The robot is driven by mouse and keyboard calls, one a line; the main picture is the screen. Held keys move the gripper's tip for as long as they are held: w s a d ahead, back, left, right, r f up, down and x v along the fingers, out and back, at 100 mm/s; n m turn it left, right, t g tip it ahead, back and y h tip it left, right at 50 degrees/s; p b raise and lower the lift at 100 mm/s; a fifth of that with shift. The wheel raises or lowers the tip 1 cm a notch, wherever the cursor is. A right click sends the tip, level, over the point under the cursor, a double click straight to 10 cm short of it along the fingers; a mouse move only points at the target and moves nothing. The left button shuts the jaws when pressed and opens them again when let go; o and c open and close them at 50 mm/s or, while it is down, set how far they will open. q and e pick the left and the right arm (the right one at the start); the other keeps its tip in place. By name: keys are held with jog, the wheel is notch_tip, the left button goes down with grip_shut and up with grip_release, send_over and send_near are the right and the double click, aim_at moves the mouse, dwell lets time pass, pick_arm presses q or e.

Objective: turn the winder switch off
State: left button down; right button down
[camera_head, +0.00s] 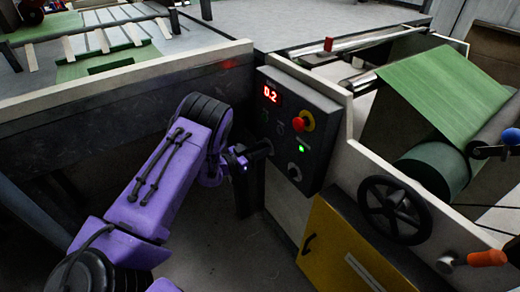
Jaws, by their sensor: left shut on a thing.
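The dark grey control panel (290,130) stands at the middle, on the near end of the machine. It has a red display (270,94) reading 0.2, a red stop button (299,124) on yellow, a lit green light (301,149) and a round dark knob (294,172) with a pale mark. My left gripper (243,158), on the purple arm, is at the panel's lower left edge. It is shut on a dark rounded piece (260,149), maybe a switch handle; the fingers partly hide it and I cannot read its position. My right gripper is out of view.
Right of the panel are a green roll of sheet (440,90), a black handwheel (394,208), an orange-handled crank (487,258) and a blue-ball lever (480,150). A yellow cabinet door (335,250) is below. A dark table side (110,95) runs behind my arm.

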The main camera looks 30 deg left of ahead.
pick_arm(q)
jog(key=c, duration=1.2)
grip_release()
jog(key=shift+s, duration=0.1)
jog(key=v, duration=1)
jog(key=shift+s+a, duration=0.2)
jog(key=shift+f, duration=0.1)
